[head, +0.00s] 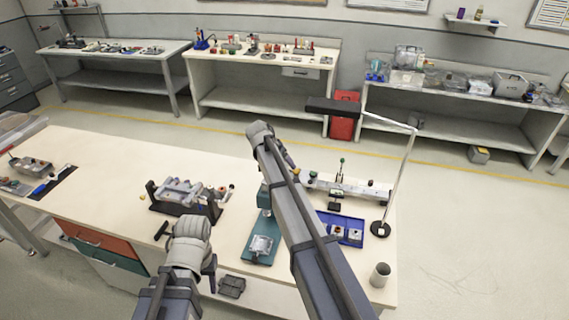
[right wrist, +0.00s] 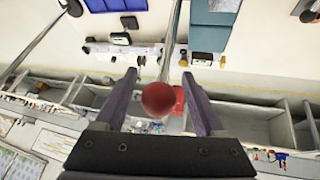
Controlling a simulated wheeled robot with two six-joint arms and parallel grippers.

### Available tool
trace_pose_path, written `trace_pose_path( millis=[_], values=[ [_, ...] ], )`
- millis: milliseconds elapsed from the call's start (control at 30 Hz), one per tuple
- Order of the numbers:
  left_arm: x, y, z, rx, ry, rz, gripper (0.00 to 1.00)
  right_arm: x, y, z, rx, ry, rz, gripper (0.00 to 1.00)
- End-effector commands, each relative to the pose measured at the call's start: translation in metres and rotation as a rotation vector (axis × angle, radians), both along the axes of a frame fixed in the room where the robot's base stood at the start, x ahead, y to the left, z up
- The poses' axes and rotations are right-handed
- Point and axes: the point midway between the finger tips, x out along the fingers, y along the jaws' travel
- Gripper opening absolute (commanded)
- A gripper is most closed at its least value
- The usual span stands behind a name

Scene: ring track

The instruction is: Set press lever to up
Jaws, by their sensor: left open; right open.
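The teal press (head: 258,251) stands on the near bench, its base and part of its column showing. My right arm crosses in front and hides much of it, including its lever in the head view. In the right wrist view, a red ball knob (right wrist: 158,99), likely the press lever's, shows between the fingers of my right gripper (right wrist: 159,77). The gripper is open; whether it touches the knob I cannot tell. My left gripper (head: 188,250) is low over the bench's front side, left of the press, open with nothing seen in it.
A grey fixture in a dark cradle (head: 186,196) stands left of the press. A blue tray (head: 342,230), a lamp with a thin pole (head: 409,160) and a cup (head: 380,275) are at the right. The bench's left middle (head: 100,170) is mostly clear.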

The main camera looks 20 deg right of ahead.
Motion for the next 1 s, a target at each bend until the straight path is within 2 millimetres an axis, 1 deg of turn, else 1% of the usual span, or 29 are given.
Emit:
trace_pose_path(
  millis=[33,300,400,500,1000],
  values=[
    [0.0,0.0,0.008,0.0,0.0,0.0,0.5,-0.002,0.003,0.008,0.0,0.0,0.001,0.71],
    [0.0,0.0,0.042,0.0,0.001,-0.001,0.5,-0.011,0.019,0.042,-0.001,0.0,0.001,0.71],
    [0.0,0.0,0.053,0.001,0.002,-0.002,0.5,-0.014,0.025,0.053,0.0,-0.001,0.002,0.71],
    [-0.001,0.0,0.059,0.001,0.002,-0.003,0.5,-0.016,0.029,0.059,-0.001,-0.001,0.0,0.71],
    [-0.001,0.0,0.059,0.001,0.002,-0.004,0.5,-0.017,0.032,0.059,0.0,0.0,0.0,0.71]
  ],
)
